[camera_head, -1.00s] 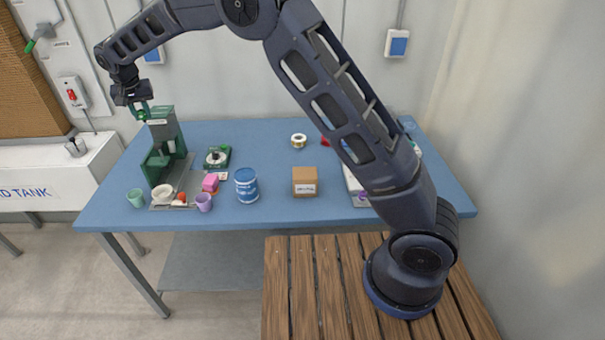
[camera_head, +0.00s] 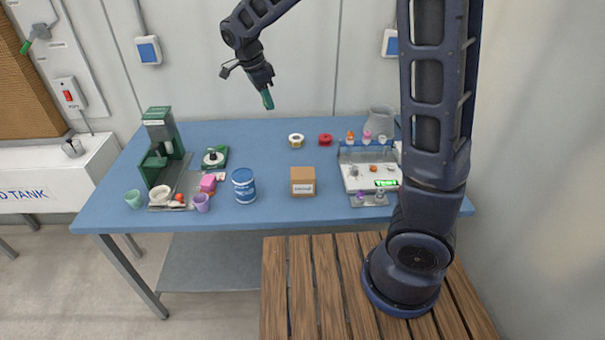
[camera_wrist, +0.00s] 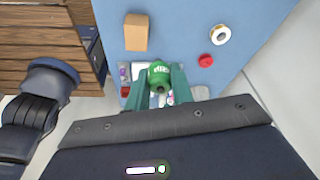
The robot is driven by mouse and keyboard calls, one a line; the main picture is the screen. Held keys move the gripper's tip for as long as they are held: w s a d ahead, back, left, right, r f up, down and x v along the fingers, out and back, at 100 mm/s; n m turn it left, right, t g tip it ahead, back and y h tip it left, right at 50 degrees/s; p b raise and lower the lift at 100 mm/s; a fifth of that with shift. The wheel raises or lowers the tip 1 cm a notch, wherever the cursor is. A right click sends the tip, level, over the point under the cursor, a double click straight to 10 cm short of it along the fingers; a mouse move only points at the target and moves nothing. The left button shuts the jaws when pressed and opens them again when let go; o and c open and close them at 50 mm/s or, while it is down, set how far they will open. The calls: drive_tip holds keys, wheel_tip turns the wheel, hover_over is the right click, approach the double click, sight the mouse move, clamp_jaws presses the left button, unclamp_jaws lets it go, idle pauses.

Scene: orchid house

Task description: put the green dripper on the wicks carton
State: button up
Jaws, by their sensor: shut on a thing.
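The green dripper (camera_wrist: 159,74) shows in the wrist view as a green rounded piece with white marking. My gripper (camera_wrist: 160,92) is shut on it, with teal fingers on both sides. In the head view my gripper (camera_head: 267,99) hangs in the air above the table's back edge; the dripper is hard to tell from the fingers there. A brown carton (camera_head: 303,183) with a white label, its print too small to read, stands at the table's front middle. It also shows in the wrist view (camera_wrist: 137,32), apart from my gripper.
On the blue table (camera_head: 270,155), a blue-and-white tin (camera_head: 244,187) stands left of the carton. A yellow-edged roll (camera_head: 296,140) and a red spool (camera_head: 325,140) lie behind it. A green machine (camera_head: 161,140) stands left, a white tray (camera_head: 355,178) right.

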drive_tip(key=s+d+f+m+g, duration=0.15)
drive_tip(key=s+d+m, duration=0.35)
drive_tip(key=d, duration=0.5)
hover_over(306, 173)
drive_tip(key=a, duration=0.1)
wheel_tip(306, 173, down, 15)
drive_tip(key=shift+a+f, duration=0.1)
drive_tip(key=shift+f, duration=2.45)
drive_tip(key=shift+f, duration=0.1)
drive_tip(key=o, duration=1)
drive_tip(key=shift+c, duration=0.2)
drive_tip(key=v, duration=1.2)
